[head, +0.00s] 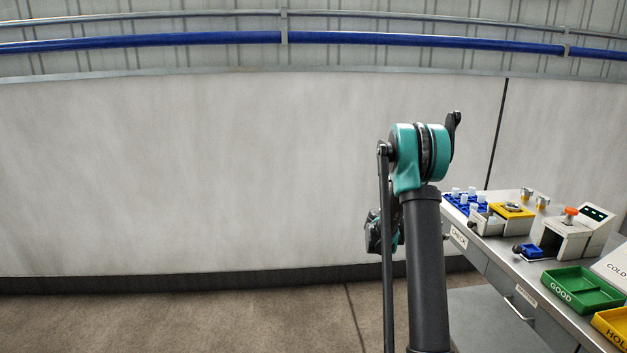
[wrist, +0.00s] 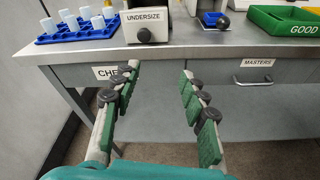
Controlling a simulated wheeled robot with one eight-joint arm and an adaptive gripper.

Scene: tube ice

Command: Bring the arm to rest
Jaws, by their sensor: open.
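My gripper (wrist: 160,72) is open and empty in the wrist view. Its two green-padded fingers are spread apart and point toward the front of the grey workbench (wrist: 195,50), with nothing between them. In the head view my arm (head: 427,270) stands upright left of the bench, with a teal joint at its top. The fingers cannot be made out in the head view.
The bench holds a blue rack (wrist: 76,32) of white tubes, a box marked UNDERSIZE (wrist: 145,28), a green GOOD tray (head: 583,290) and a yellow tray (head: 612,328). A drawer handle (wrist: 252,81) sticks out in front. Floor left of the arm is clear.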

